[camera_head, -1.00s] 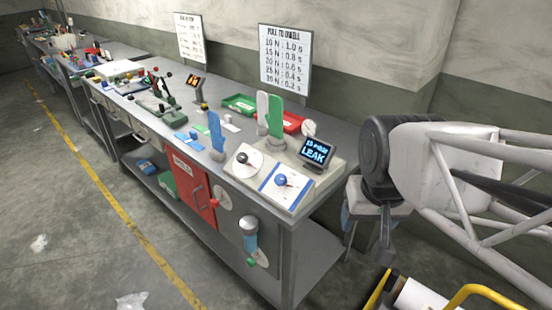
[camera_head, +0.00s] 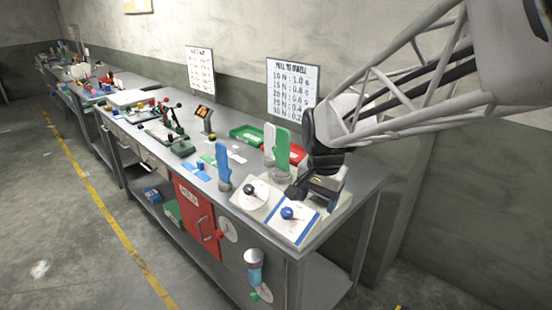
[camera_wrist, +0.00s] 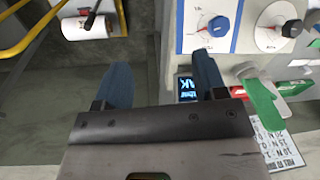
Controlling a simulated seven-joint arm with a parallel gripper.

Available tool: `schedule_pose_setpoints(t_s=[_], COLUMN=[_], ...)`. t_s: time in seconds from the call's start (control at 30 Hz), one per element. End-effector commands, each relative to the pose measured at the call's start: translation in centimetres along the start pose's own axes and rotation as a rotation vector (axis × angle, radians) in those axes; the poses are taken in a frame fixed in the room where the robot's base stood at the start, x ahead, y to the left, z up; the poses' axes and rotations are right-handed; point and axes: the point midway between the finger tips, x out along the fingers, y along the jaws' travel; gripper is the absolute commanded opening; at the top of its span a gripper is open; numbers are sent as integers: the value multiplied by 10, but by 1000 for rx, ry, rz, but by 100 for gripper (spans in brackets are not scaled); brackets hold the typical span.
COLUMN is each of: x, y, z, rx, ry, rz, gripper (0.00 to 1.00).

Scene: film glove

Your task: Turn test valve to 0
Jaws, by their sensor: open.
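A blue knob (camera_head: 287,213) sits on a white plate with a blue border at the near right end of the bench. A black knob (camera_head: 249,190) sits on a round white dial to its left. Which one is the test valve I cannot tell. The wrist view shows the blue knob (camera_wrist: 219,26) with a red pointer mark beside it, and the black knob (camera_wrist: 291,28). My gripper (camera_head: 298,190) is open and empty, just behind the blue knob and apart from it. In the wrist view its blue fingers (camera_wrist: 162,82) are spread, partly over the display (camera_wrist: 187,88).
Green (camera_head: 282,148) and blue (camera_head: 223,168) glove shapes stand upright close by. A red tray (camera_head: 296,153) and a green tray (camera_head: 246,134) lie behind. A sign (camera_head: 291,90) stands at the back. A yellow rail (camera_wrist: 30,35) and white roll (camera_wrist: 84,27) are off the bench.

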Motion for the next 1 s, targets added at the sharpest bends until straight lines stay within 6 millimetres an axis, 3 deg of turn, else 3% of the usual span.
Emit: schedule_pose_setpoints(t_s=[0.5,0.7,1.0], x=[53,63,64], y=[-88,-102,-104], z=[-42,-47,-48], rx=[245,288,295], ry=[-47,-53,-53], rz=[34,41,41], gripper=[65,65,65])
